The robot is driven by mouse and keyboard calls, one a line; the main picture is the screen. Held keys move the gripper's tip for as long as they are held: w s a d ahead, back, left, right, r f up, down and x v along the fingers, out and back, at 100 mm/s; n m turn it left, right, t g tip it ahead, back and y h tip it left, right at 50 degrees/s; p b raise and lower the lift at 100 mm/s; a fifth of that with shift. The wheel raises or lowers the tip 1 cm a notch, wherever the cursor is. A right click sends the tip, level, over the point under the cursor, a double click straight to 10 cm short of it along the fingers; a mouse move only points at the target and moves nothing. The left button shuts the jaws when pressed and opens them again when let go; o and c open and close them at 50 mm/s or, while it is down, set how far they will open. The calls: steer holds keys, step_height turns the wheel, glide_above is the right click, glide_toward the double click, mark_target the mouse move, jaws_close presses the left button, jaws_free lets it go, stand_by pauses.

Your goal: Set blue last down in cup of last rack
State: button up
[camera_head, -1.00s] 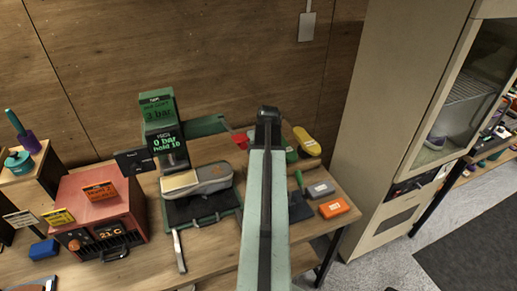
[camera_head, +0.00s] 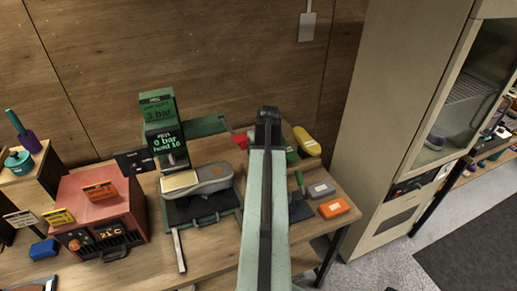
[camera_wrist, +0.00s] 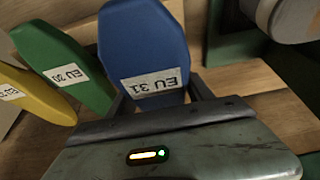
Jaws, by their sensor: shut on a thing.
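The blue last (camera_wrist: 145,45), labelled EU 31, stands between the fingers of my gripper (camera_wrist: 158,95) in the wrist view. The gripper is shut on it. The label appears upside down. A green last (camera_wrist: 60,65), labelled EU 30, is close on its left, with a yellow last (camera_wrist: 35,95) beyond. In the head view my arm hides the blue last, and green (camera_head: 291,153) and yellow (camera_head: 306,141) shapes show just right of the arm's far end. I cannot make out the rack's cups or whether the blue last's base touches one.
A press (camera_head: 165,145) holding a grey shoe form (camera_head: 205,180) stands left of my arm. A red heater box (camera_head: 95,210) is further left. Orange (camera_head: 333,208) and grey (camera_head: 321,190) blocks lie right of the arm. A tall cabinet (camera_head: 385,120) bounds the right side.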

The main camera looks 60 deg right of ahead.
steer(key=shift+f+b, duration=2.4)
steer(key=o, duration=1.4)
steer(key=shift+r, duration=0.1)
steer(key=shift+c, duration=0.2)
steer(key=p+v, duration=0.7)
steer(key=v, duration=0.1)
steer(key=shift+p, duration=0.35)
